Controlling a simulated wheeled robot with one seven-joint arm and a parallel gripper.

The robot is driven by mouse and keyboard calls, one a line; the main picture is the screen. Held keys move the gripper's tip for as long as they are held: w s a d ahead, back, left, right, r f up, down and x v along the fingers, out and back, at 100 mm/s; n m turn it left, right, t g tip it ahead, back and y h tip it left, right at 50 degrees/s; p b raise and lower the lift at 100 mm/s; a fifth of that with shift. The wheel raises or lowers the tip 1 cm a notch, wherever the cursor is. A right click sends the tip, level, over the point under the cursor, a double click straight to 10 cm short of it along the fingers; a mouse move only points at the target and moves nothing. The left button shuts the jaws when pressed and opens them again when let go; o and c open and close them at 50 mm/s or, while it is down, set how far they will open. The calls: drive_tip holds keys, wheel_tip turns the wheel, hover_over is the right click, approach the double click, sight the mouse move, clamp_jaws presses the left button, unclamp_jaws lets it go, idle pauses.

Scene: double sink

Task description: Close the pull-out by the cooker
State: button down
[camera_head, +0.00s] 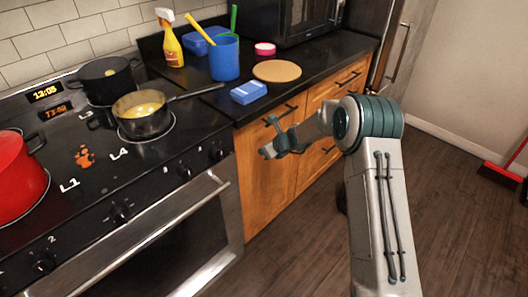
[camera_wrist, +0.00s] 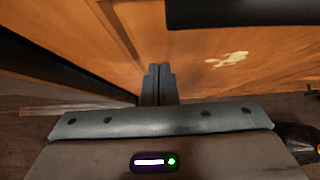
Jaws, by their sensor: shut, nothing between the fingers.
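The wooden pull-out front (camera_head: 262,188) is just right of the cooker, under the black counter. A dark bar handle (camera_head: 285,114) crosses its top. I cannot clearly tell how far it stands out. My gripper (camera_head: 271,121) is in front of it near the handle, fingers pointing at the wood. In the wrist view my gripper (camera_wrist: 158,82) shows its two fingers together, with nothing between them. The fingertips overlap the wooden face (camera_wrist: 235,80) beside a seam; contact is unclear. A dark bar crosses the top right there.
The cooker (camera_head: 150,250) with its oven handle and several pots is on the left. Wooden drawers (camera_head: 325,92) continue to the right. A blue cup (camera_head: 224,60) and cork mat (camera_head: 277,71) are on the counter. The floor (camera_head: 440,180) at right is clear, except a red dustpan-like object (camera_head: 503,171).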

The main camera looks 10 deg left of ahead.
drive_tip(key=s+d+r+n+g+h+p, duration=0.1)
drive_tip(key=s+d+r+n+p, duration=0.1)
drive_tip(key=s+d+r+n, duration=0.6)
drive_tip(key=s+d+r+n+g+h+p, duration=0.1)
drive_tip(key=s+d+r+n+p, duration=0.3)
drive_tip(key=s+d+r, duration=0.75)
drive_tip(key=s+d+r+n+h+p, duration=0.1)
drive_tip(key=s+d+r+n, duration=0.4)
drive_tip(key=s, duration=0.5)
drive_tip(key=s+d+r+n+h+p, duration=0.2)
drive_tip(key=s+d+r+n+h, duration=0.2)
drive_tip(key=s+n, duration=0.3)
drive_tip(key=s+r, duration=0.1)
drive_tip(key=s, duration=0.2)
drive_tip(key=shift+s+d+h, duration=0.3)
drive_tip(key=shift+s+d, duration=0.05)
drive_tip(key=shift+d, duration=0.05)
